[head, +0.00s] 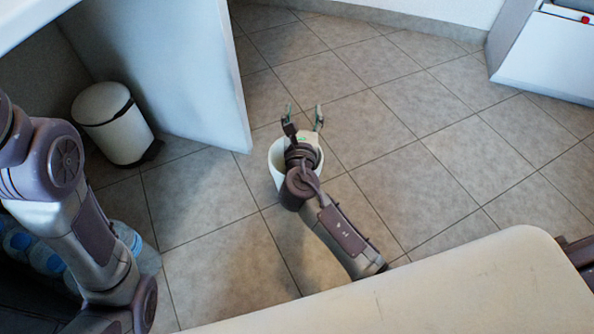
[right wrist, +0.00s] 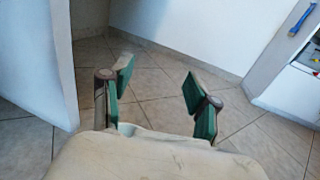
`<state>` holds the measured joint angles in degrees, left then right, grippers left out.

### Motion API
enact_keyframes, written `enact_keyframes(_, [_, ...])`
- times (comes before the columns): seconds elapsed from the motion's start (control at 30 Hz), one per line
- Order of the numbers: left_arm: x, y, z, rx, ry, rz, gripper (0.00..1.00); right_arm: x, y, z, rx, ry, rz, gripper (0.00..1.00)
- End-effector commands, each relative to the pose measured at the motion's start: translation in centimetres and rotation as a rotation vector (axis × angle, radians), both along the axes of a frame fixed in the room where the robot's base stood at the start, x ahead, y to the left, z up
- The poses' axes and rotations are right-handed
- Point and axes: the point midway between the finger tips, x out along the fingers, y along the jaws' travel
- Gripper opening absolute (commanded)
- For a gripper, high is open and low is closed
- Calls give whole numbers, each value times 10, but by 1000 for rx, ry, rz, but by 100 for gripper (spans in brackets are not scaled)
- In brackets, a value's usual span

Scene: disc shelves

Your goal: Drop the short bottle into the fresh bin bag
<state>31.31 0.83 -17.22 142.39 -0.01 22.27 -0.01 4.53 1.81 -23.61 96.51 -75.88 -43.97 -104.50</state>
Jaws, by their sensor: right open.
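My right gripper (head: 304,113) is open, with nothing between its fingers, out over the tiled floor in the head view. In the right wrist view its two green-padded fingers (right wrist: 158,88) stand wide apart. A white, round, open-topped bin (head: 275,160) stands on the floor below my right wrist, mostly hidden by the wrist and forearm. I cannot tell whether a bag lines it. My left arm shows at the left, but its gripper is out of view. No single short bottle can be made out.
A white lidded bin (head: 102,105) stands at the left beside a white panel (head: 190,75). Several bottles with blue tops (head: 48,258) are grouped at the lower left, partly behind my left arm. A white cabinet (head: 550,50) is at the upper right. The floor between is clear.

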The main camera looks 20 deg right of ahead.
Motion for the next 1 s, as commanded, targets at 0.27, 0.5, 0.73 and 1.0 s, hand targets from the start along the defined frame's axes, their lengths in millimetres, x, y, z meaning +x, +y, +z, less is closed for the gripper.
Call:
enact_keyframes(0.27, [0, 0, 0, 0, 2, 0, 100, -28, 10, -1, 1, 3, 1, 60])
enact_keyframes(0.5, [0, 0, 0, 0, 1, 0, 100, -77, 27, -2, 2, 3, 2, 60])
enact_keyframes(0.73, [0, 0, 0, 0, 1, 0, 100, -107, 37, -1, 1, 2, 1, 60])
enact_keyframes(1.0, [0, 0, 0, 0, 1, 0, 100, -114, 39, 0, 0, 0, 0, 60])
